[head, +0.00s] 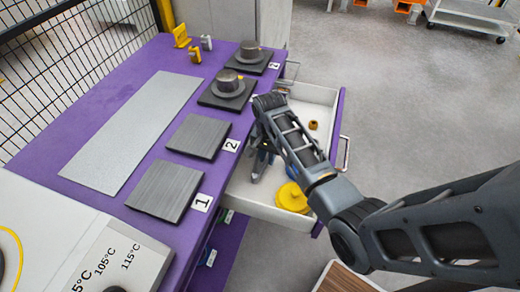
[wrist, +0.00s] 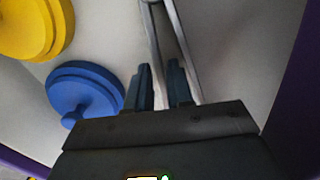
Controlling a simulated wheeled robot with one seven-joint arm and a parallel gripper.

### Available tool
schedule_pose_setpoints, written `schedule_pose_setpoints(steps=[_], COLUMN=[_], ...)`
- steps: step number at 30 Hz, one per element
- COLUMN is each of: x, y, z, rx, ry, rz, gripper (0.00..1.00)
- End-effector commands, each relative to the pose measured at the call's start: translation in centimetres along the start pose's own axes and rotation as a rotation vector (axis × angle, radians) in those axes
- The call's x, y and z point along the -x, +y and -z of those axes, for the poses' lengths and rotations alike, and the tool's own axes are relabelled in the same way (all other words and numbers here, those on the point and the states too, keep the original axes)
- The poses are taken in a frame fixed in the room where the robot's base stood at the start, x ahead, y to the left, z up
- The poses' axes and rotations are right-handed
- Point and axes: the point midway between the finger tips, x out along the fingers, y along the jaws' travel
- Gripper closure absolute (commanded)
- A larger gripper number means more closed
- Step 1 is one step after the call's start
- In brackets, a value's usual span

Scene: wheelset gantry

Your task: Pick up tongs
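Thin grey metal tongs (wrist: 181,45) lie in the drawer in the wrist view, with two long arms spreading toward me. My gripper (wrist: 160,72) is open, its two dark fingers pointing down into the drawer. One tong arm runs through the gap between the fingers; the other passes by the right finger, partly hidden. I cannot tell whether the fingers touch the tongs. The head view shows my gripper (head: 256,172) low inside the open white drawer (head: 260,205); the tongs are not clear there.
A blue knobbed disc (wrist: 84,94) lies close left of my fingers, and a yellow disc (wrist: 33,25) beyond it. A small brown-yellow piece (head: 313,125) sits farther back in the drawer. The purple bench (head: 85,170) with dark plates (head: 167,188) stands left of the drawer.

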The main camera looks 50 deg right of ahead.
Motion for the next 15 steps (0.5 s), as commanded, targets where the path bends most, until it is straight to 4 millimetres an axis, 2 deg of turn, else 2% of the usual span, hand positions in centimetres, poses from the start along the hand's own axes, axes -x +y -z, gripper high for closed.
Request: schedule_pose_setpoints(steps=[1,6,15], x=[0.01,0.02,0.04], y=[0.00,0.01,0.00], z=[0.00,0.00,0.01], rx=[0.000,0.000,0.000], ry=[0.000,0.000,0.000], rz=[0.000,0.000,0.000], gripper=[0.83,0.99,1.00])
